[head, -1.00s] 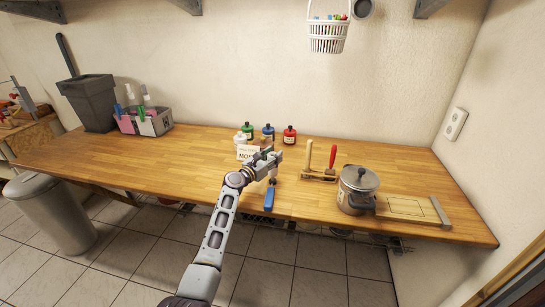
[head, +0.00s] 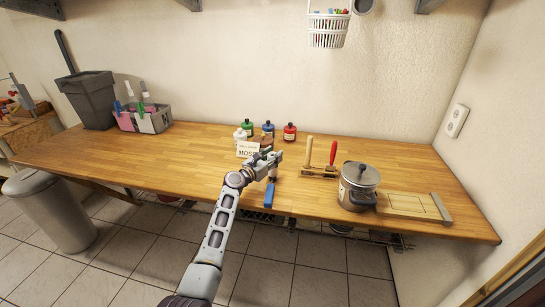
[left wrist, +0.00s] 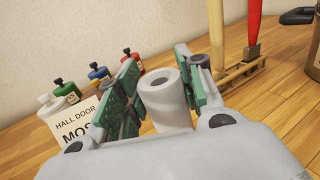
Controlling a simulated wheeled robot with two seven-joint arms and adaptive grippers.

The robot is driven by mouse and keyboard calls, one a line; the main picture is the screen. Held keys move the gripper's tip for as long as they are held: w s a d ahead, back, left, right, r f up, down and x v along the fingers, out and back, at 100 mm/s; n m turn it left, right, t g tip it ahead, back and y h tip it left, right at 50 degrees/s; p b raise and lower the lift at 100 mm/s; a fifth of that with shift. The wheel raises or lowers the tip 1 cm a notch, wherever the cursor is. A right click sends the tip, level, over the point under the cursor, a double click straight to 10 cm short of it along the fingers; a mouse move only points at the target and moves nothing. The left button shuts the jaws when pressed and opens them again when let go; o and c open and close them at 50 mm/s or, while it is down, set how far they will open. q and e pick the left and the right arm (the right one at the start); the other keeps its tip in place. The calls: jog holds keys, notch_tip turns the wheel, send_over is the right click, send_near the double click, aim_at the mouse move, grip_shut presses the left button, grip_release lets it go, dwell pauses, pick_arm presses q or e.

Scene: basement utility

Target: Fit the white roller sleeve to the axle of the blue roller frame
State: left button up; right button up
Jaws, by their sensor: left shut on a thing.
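My left gripper (head: 270,163) is over the front middle of the bench. In the left wrist view its green-padded fingers (left wrist: 160,78) are shut on the white roller sleeve (left wrist: 168,100), a hollow white cylinder with its open end showing. In the head view the sleeve is mostly hidden by the gripper. The blue handle of the roller frame (head: 268,195) shows just below the gripper at the bench's front edge. The frame's axle is hidden behind the gripper, so I cannot tell whether sleeve and axle touch. My right gripper is not in view.
A "MOS" sign card (head: 247,150) and several bottles (head: 290,131) stand behind the gripper. To the right are a wooden rack with upright handles (head: 318,172), a steel pot (head: 358,184) and a board (head: 408,205).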

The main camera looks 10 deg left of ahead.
pick_arm(q)
jog(key=shift+f+b, duration=0.55)
jog(key=shift+f, duration=0.2)
jog(key=o, duration=1.1)
jog(key=shift+c, duration=0.2)
jog(key=v, duration=1.2)
jog(key=shift+s+f, duration=0.1)
jog(key=shift+f, duration=0.05)
dwell(0.8)
